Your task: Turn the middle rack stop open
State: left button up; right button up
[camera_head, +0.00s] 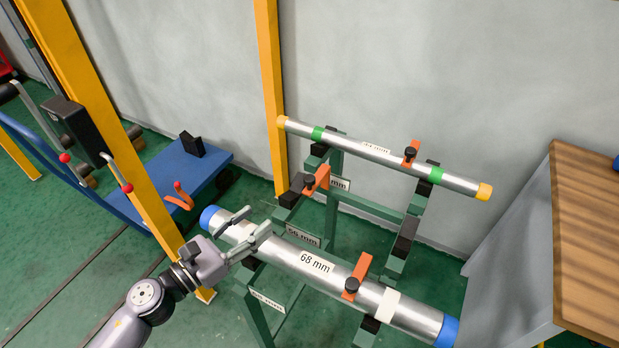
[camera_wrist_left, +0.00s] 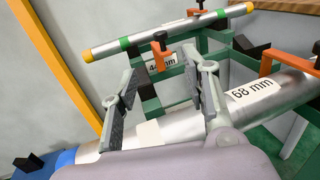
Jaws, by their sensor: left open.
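The middle rack stop (camera_head: 318,180) is a small orange bar with a black knob on the green rack, between the two pipes. It also shows in the left wrist view (camera_wrist_left: 159,54), beyond and between my fingers. My left gripper (camera_head: 257,220) is open and empty, above the left part of the thick 68 mm pipe (camera_head: 290,255), short of the middle stop. In the left wrist view its two fingers stand apart in front of the pipe (camera_wrist_left: 255,100). I cannot tell whether they touch it. My right gripper is not in view.
A thin pipe (camera_head: 375,154) with yellow ends lies at the back, beside another orange stop (camera_head: 411,150). A third stop (camera_head: 358,274) lies across the thick pipe. A yellow post (camera_head: 270,90), a blue cart (camera_head: 165,180) and a wooden-topped bench (camera_head: 590,220) surround the rack (camera_head: 332,210).

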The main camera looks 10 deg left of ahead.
aim_at(305, 182)
pick_arm(q)
jog(key=p+x, duration=0.4)
jog(key=x, duration=1.2)
jog(key=shift+d+p, duration=0.1)
jog(key=shift+p, duration=0.2)
jog(key=shift+w+d, duration=0.4)
jog(key=shift+c, duration=0.2)
grip_shut()
